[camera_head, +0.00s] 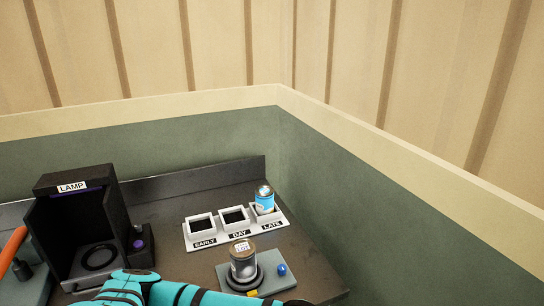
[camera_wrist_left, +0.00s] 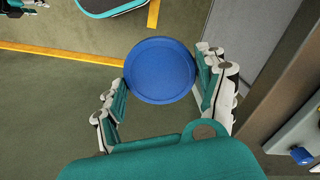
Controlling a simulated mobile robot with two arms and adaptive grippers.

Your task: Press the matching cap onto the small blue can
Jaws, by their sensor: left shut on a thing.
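In the left wrist view, my left gripper (camera_wrist_left: 163,82) is shut on a round blue cap (camera_wrist_left: 160,70) with a raised rim. The cap is over the floor, beside the table. A blue can (camera_head: 264,200) with a silver top stands in the tray slot marked LATE in the head view. A grey metal can (camera_head: 243,266) with a pale label on top stands on a black round base. My teal left arm crosses the bottom of the head view, its fingertips hidden. At the wrist view's top left, a partly cut-off part looks like my right gripper (camera_wrist_left: 22,6); its jaws are unclear.
The white tray (camera_head: 190,241) has slots marked EARLY, DAY and LATE; the first two look empty. A grey plate (camera_head: 291,288) with a blue knob (camera_head: 282,268) carries the black base. A black LAMP box (camera_head: 75,187) stands left. Walls close off the back and right.

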